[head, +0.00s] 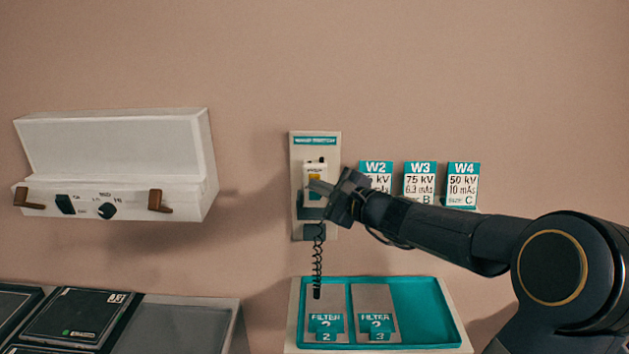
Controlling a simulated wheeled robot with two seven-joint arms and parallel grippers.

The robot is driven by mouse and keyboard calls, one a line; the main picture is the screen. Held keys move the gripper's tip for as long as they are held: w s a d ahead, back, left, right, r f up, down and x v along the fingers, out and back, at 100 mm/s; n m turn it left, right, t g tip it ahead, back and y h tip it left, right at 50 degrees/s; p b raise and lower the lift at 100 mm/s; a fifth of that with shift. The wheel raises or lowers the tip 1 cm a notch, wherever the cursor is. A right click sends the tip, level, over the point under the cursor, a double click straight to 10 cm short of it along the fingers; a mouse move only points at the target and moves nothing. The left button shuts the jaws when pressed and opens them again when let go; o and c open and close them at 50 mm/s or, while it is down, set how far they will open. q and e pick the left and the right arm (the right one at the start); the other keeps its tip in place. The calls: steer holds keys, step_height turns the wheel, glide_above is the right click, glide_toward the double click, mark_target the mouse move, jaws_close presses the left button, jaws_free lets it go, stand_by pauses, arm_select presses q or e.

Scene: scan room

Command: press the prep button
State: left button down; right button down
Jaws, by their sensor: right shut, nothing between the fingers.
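A pale panel (297,148) with a teal header is fixed to the wall. A white hand switch (310,167) hangs on it, with a small yellow button (314,177) on its face; I cannot read its label. My right gripper (318,187) is shut and empty, its fingertips just in front of the switch near the yellow button's lower edge. I cannot tell whether they touch it. The gripper covers part of the switch's lower right side. My left gripper is out of view.
A coiled cord (317,265) hangs below the panel. A teal tray (425,310) holds two filter plates, FILTER 2 (325,300) and FILTER 3 (374,300). Cards W2 (376,168), W3 (420,180) and W4 (463,182) are right. A white control box (110,145) is left.

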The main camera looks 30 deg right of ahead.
steer(key=shift+w+d, duration=0.25)
steer(key=shift+w, duration=0.2)
stand_by(0.6)
steer(key=shift+s, duration=0.1)
steer(key=shift+s+a+b, duration=0.5)
steer(key=shift+s+b, duration=0.1)
steer(key=shift+s, duration=0.1)
steer(key=s+a, duration=0.1)
steer(key=s+b, duration=0.1)
steer(key=s, duration=0.1)
steer(key=s+a+b, duration=0.1)
steer(key=shift+s+a, duration=0.15)
steer(key=shift+a, duration=0.15)
stand_by(0.9)
